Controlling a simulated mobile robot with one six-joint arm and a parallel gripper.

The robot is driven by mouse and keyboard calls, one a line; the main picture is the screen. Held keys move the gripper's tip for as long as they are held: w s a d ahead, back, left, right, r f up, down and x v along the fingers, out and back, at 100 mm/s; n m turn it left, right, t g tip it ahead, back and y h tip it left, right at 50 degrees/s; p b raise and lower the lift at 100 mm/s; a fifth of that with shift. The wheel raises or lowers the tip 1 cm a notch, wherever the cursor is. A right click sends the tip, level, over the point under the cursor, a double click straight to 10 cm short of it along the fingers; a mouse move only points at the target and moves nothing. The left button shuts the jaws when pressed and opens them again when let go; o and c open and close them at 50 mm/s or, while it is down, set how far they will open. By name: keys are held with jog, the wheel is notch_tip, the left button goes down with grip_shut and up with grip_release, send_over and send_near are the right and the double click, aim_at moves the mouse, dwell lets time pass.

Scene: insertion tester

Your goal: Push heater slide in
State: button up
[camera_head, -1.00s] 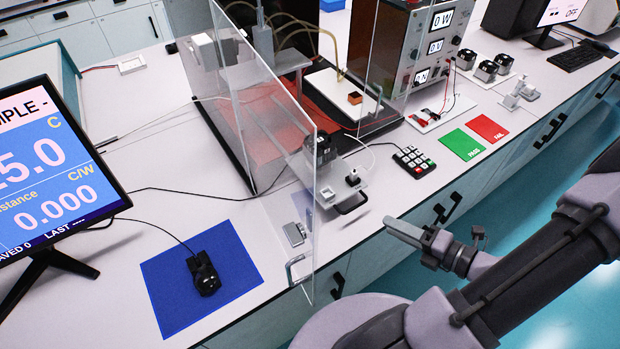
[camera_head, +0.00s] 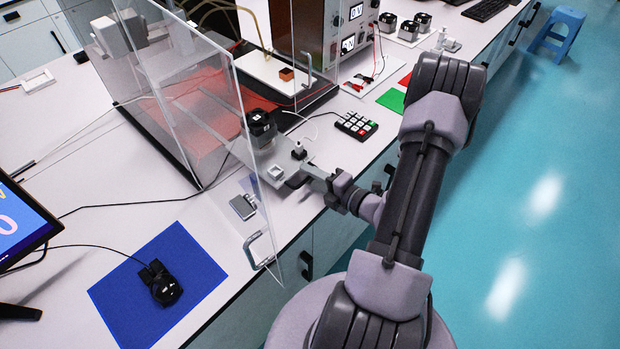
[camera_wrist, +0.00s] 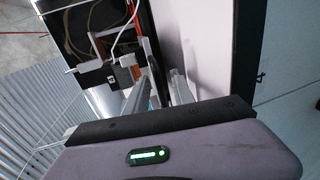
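The heater slide (camera_head: 262,160) is a grey plate that sticks out toward the bench's front edge, past the clear guard. A black finned block (camera_head: 261,127) sits on it, with a small white square piece (camera_head: 276,172) and a white plug-like part near its front end. My gripper (camera_head: 310,172) is at the front end of the slide, by its dark handle (camera_head: 295,181), which it partly hides.
A clear door with a handle (camera_head: 257,249) stands left of the slide. A small grey box (camera_head: 243,206) lies on the bench beside it. A keypad (camera_head: 356,125) is to the right. A black mouse-like device (camera_head: 161,284) rests on a blue mat (camera_head: 202,262).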

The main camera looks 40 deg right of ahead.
jog(key=shift+w, duration=0.15)
grip_shut()
dwell(1.4)
